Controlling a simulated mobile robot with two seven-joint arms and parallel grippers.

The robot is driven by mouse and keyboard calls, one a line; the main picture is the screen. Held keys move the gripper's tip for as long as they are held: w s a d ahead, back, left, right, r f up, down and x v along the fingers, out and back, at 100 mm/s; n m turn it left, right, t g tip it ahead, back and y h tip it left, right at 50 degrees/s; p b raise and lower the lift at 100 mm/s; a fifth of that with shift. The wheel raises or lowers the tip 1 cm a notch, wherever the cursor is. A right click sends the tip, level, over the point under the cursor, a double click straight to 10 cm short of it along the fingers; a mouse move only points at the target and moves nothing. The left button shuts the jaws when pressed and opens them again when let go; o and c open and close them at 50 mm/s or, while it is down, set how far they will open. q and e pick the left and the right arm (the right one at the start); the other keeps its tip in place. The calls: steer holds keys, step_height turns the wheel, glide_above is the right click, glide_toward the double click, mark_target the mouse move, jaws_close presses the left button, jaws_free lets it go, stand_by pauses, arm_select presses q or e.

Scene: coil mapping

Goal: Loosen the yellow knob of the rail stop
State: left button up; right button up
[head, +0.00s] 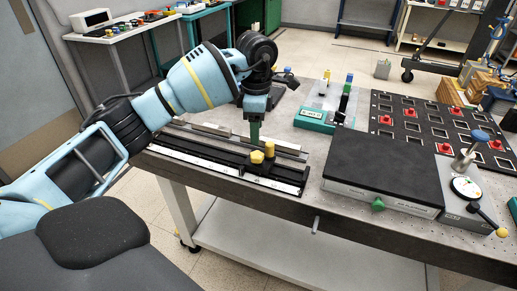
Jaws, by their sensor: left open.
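A yellow knob (257,157) sits on a black block of the rail stop, on the long black rail (205,148) with a white scale along its front. A second yellow knob (269,149) shows just behind and to the right of it. I cannot tell for sure which of the two belongs to the stop. My left gripper (255,138) points down from above, just behind and above the nearer knob. It is open, and its green fingertips show no object between them. I cannot tell whether it touches the stop. My right gripper is not in view.
A dark box (380,160) with a green knob stands right of the rail. A dial gauge stand (465,190) is at the table's right. A black tray (430,115) with red pieces and a teal device (315,118) lie behind. The table's front edge is close to the rail.

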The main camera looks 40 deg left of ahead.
mark_target(257, 154)
arm_select(q)
steer(key=shift+d+f, duration=0.1)
steer(key=shift+f, duration=3.8)
steer(key=c, duration=1)
steer(key=shift+r, duration=0.1)
